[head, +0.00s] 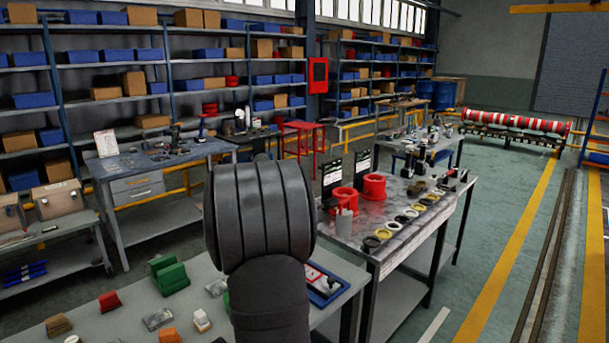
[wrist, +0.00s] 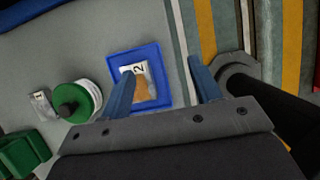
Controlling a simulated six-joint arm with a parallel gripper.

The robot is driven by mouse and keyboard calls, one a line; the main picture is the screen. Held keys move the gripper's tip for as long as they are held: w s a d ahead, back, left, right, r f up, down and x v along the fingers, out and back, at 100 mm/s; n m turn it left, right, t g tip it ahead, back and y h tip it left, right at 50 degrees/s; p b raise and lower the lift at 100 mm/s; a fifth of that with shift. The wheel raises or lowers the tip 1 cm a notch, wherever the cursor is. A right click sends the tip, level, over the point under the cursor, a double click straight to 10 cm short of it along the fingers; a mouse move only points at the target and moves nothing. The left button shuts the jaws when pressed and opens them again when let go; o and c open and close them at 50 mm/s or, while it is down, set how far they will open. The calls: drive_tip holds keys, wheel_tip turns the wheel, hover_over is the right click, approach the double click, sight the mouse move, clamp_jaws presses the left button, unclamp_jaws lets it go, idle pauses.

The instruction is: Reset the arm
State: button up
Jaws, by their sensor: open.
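My gripper (wrist: 160,68) shows in the wrist view with its two blue fingers spread apart and nothing between them. It points down over a grey table top (wrist: 60,50). The left finger overlaps a blue tray (wrist: 165,93) holding a packet marked "2" (wrist: 142,71). In the head view my dark arm stands in front and hides part of the near table; my gripper cannot be made out there. The blue tray (head: 343,291) shows partly behind my arm.
A white-and-green round container (wrist: 88,97) and a green block (wrist: 22,155) lie left of the tray. In the head view, several small parts and a green block (head: 172,275) lie on the near table. A second bench (head: 350,232) holds red cylinders (head: 374,187) and rings.

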drive_tip(key=s+d+r, duration=0.2)
drive_tip(key=d+r, duration=0.1)
drive_tip(key=d, duration=0.2)
drive_tip(key=s+a, duration=0.7)
drive_tip(key=a, duration=0.5)
drive_tip(key=a+f, duration=0.2)
drive_tip(key=a, duration=0.1)
drive_tip(key=a+f, duration=0.2)
drive_tip(key=a, duration=0.1)
drive_tip(key=a+f, duration=0.2)
drive_tip(key=a, duration=0.2)
drive_tip(key=shift+w+f, duration=0.2)
drive_tip(key=w+d+r, duration=0.1)
drive_tip(key=d+r, duration=0.2)
drive_tip(key=d, duration=0.5)
drive_tip(key=w+d+r, duration=0.2)
drive_tip(key=d+r, duration=0.1)
drive_tip(key=d, duration=0.5)
drive_tip(key=shift+w+r, duration=0.25)
drive_tip(key=shift+r, duration=0.05)
